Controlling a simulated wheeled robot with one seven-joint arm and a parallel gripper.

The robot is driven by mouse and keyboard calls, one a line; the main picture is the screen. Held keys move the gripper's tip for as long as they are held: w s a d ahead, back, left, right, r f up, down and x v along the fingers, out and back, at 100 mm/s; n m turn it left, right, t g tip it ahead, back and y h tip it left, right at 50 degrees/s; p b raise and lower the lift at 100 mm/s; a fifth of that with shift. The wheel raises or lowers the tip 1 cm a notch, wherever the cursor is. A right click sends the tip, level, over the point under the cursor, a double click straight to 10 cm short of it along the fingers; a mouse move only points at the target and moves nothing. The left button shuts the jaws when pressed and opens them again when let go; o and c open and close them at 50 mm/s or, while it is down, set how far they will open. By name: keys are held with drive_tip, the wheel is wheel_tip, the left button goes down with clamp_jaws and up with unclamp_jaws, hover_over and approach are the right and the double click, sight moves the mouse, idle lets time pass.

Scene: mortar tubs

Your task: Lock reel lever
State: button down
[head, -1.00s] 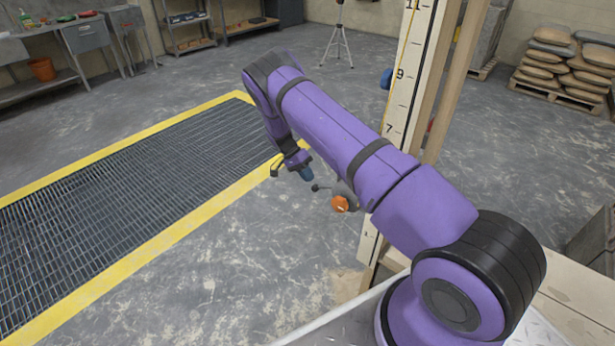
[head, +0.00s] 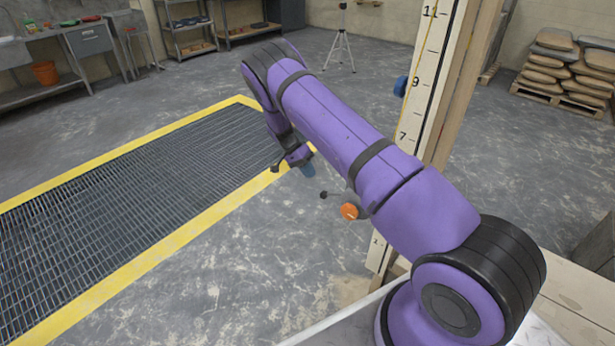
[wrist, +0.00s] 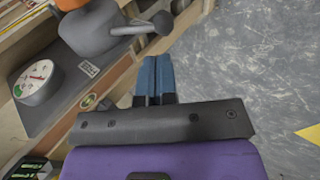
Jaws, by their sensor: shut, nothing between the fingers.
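In the wrist view a grey rod-like lever (wrist: 130,29) with a dark ball end sticks out from a rounded grey hub (wrist: 88,34). Part of an orange piece shows above the hub at the top edge. In the head view an orange round part (head: 349,211) and the small dark knob (head: 323,195) show beside the measuring post; the rest is hidden behind the post and my arm. My gripper (head: 308,169) is left of and a little above the knob. In the wrist view its blue fingers (wrist: 154,76) are together, empty, below the lever's ball end and apart from it.
A round dial gauge (wrist: 35,82) sits on a grey plate on the wooden frame, left of my fingers. The tall marked post (head: 420,90) stands behind my arm. A yellow-edged floor grate (head: 130,210) lies to the left. Open floor shows right of the fingers.

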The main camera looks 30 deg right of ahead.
drive_tip(key=w+f+v, duration=0.1)
drive_tip(key=v, duration=0.9)
drive_tip(key=shift+w+a, duration=0.15)
drive_tip(key=shift+a, duration=0.1)
drive_tip(key=shift+f, duration=0.15)
drive_tip(key=s+r+n+t+y, duration=0.2)
drive_tip(key=s+r, duration=0.1)
drive_tip(key=r, duration=1.6)
drive_tip(key=s+a+r+n+t+y, duration=0.1)
drive_tip(key=s+r+n+t, duration=0.1)
drive_tip(key=s+r, duration=0.5)
drive_tip(key=s+r+n+t+y, duration=0.1)
drive_tip(key=s+r, duration=0.4)
drive_tip(key=r, duration=0.4)
drive_tip(key=s+a+r+n+t, duration=0.1)
drive_tip(key=s+r+n+t, duration=0.1)
drive_tip(key=s+r, duration=0.45)
drive_tip(key=s+a+r+n+t, duration=0.1)
drive_tip(key=s+r+n+t, duration=0.15)
drive_tip(key=s, duration=0.75)
drive_tip(key=s+a+f+n+t, duration=0.1)
drive_tip(key=s+n, duration=0.1)
drive_tip(key=s, duration=0.6)
drive_tip(key=s+a+f+n+t, duration=0.1)
drive_tip(key=s+a, duration=0.1)
drive_tip(key=s, duration=0.7)
drive_tip(key=shift+s+n+t, duration=0.2)
drive_tip(key=shift+n+t, duration=0.15)
